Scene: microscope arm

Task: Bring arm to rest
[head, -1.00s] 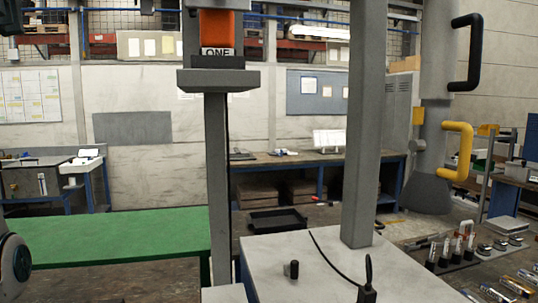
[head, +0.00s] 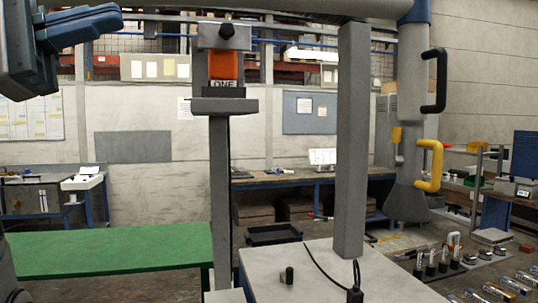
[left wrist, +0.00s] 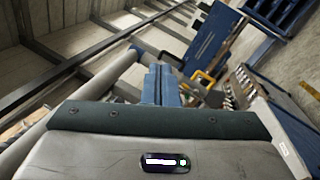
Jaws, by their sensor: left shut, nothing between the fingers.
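A thick grey boom (head: 270,8) runs across the top of the head view to a blue joint. A hanging grey head (head: 412,110) with a black handle (head: 435,80) and a yellow handle (head: 430,165) flares at its bottom. A thin rest post (head: 220,170) carries an orange block (head: 226,66) labelled "ONE" and a bracket with a black knob; I cannot tell whether the boom touches it. My left gripper (head: 115,17) is shut and empty at upper left, apart from the handles. Its blue fingers show in the left wrist view (left wrist: 160,84). My right gripper is out of view.
A thick grey column (head: 350,140) stands on a pale base (head: 330,270) with a black cable. A green-topped table (head: 120,250) is at lower left. Several small tools and vials lie at lower right. Benches stand along the wall.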

